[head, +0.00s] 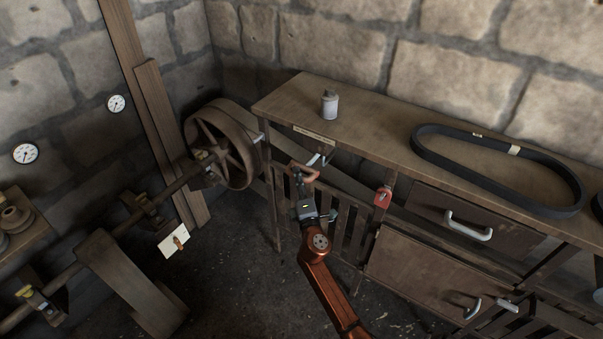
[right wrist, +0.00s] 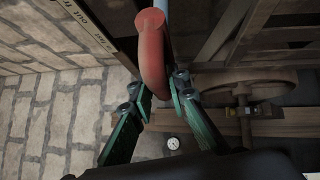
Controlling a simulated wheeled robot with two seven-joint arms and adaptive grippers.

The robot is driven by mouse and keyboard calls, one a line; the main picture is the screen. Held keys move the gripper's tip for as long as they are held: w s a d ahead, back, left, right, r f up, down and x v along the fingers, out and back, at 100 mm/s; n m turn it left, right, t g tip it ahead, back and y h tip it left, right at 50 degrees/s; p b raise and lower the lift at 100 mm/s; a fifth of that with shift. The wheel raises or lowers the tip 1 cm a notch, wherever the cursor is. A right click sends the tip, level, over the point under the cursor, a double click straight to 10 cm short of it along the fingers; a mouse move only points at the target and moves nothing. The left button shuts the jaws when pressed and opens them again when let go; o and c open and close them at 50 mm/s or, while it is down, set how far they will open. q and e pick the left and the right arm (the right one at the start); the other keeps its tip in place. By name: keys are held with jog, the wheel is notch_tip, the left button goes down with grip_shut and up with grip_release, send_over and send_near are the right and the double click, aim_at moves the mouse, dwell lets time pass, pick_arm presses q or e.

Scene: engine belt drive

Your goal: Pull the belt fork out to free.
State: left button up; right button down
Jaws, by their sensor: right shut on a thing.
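The belt fork shows as a red handle (head: 303,169) on a pale metal rod (head: 316,158), under the front edge of the bench at its left end. In the right wrist view the curved red handle (right wrist: 151,50) runs down between my fingers. My right gripper (head: 304,183) is shut on the handle; its green fingers (right wrist: 160,86) show on both sides of it. The flat belt runs near the spoked pulley (head: 222,150) to the left. The fork's far end is hidden. My left gripper is in neither view.
The wooden bench (head: 375,128) carries a grey can (head: 329,105) and a loose black belt loop (head: 470,136). A red block (head: 382,197) hangs on its front. Drawers with metal handles (head: 468,226) lie to the right. A shaft (head: 130,219) with supports crosses the left.

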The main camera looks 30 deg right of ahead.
jog(key=s+a, duration=0.2)
jog(key=a, duration=0.4)
jog(key=shift+s+a+f, duration=0.2)
jog(key=shift+s+a, duration=0.15)
jog(key=shift+a, duration=0.1)
jog(key=c, duration=2)
grip_release()
jog(key=shift+r, duration=0.15)
jog(key=shift+o, duration=0.9)
jog(key=shift+s, duration=0.2)
jog(key=v, duration=1.1)
jog(key=shift+s, duration=0.35)
jog(key=shift+a, duration=0.1)
